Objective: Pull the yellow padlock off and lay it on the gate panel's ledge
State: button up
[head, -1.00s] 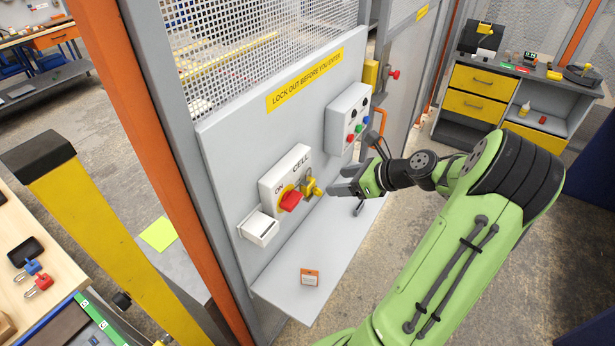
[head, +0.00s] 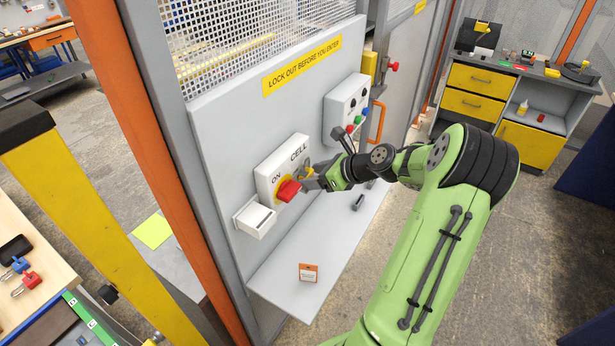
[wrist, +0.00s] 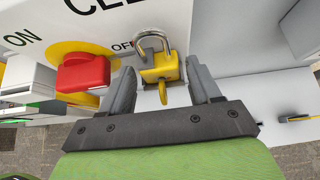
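The yellow padlock (wrist: 161,68) with a grey shackle is at the switch box beside the red knob (wrist: 84,73), near the OFF mark. A small yellow tab hangs below its body. My gripper (wrist: 163,82) is open, with one finger on each side of the padlock body; gaps show, clearest on the right. In the head view my gripper (head: 314,180) is at the switch box (head: 283,167) and mostly hides the padlock. I cannot tell whether the shackle is open. The gate panel's grey ledge (head: 335,245) lies below.
An orange-edged tag (head: 308,272) stands on the ledge, and a small dark cylinder (head: 358,202) lies farther back. A button box (head: 346,108) is to the right. Ledge between tag and cylinder is clear.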

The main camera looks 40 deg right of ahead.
jog(key=c, duration=0.8)
jog(key=shift+s, duration=0.25)
jog(key=shift+s+d+p, duration=0.25)
jog(key=shift+s+p, duration=0.3)
jog(key=shift+s, duration=0.1)
jog(key=shift+s+d+p, duration=0.25)
jog(key=shift+s+p, duration=0.25)
jog(key=shift+s, duration=0.15)
jog(key=s, duration=0.1)
jog(key=s+d+p, duration=0.1)
jog(key=s+p, duration=0.1)
jog(key=s, duration=0.1)
jog(key=shift+s+d, duration=0.1)
jog(key=shift+d, duration=0.15)
jog(key=shift+f, duration=0.1)
